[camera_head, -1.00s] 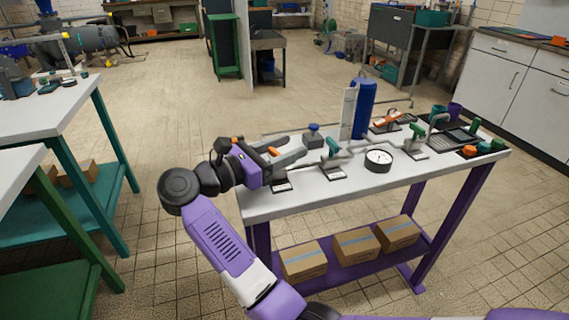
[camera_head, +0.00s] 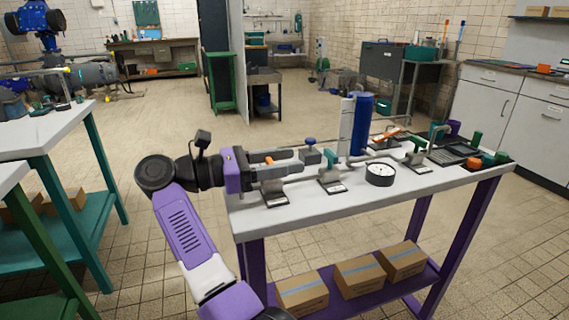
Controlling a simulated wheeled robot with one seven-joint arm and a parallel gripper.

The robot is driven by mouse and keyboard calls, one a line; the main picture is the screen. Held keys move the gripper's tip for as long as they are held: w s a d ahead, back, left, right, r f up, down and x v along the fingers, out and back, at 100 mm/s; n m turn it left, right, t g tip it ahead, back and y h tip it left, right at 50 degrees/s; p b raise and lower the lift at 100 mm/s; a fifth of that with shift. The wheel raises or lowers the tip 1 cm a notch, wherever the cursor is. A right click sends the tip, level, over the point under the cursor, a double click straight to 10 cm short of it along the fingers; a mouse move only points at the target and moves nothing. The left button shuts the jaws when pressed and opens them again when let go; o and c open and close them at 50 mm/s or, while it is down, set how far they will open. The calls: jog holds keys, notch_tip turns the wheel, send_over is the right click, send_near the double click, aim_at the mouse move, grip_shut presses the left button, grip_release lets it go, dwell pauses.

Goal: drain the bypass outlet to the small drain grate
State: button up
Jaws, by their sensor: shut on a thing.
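My gripper (camera_head: 290,162) is at the left end of the pipe assembly on the white bench (camera_head: 375,207), pointing right. Its jaws are around an orange handle (camera_head: 267,159) and appear shut on it; the fingers partly hide the contact. A black-footed stand (camera_head: 274,197) is just below. To the right are a teal-handled valve (camera_head: 330,158) and a blue-knobbed fitting (camera_head: 310,147) on the pipe. A green-handled valve (camera_head: 417,146) and an orange-handled valve (camera_head: 386,138) stand farther right. A dark slotted tray (camera_head: 455,155) is at the right; I cannot tell which part is the small drain grate.
A round gauge (camera_head: 380,174) lies near the bench's front edge. A blue cylinder (camera_head: 361,125) and a white upright panel (camera_head: 346,130) stand behind the pipe. Small orange and green parts (camera_head: 487,161) are at the right end. Cardboard boxes (camera_head: 360,276) fill the lower shelf.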

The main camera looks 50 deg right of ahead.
jog(key=shift+s+f, duration=0.1)
jog(key=o, duration=1.4)
jog(key=shift+c, duration=0.2)
jog(key=shift+v, duration=3.95)
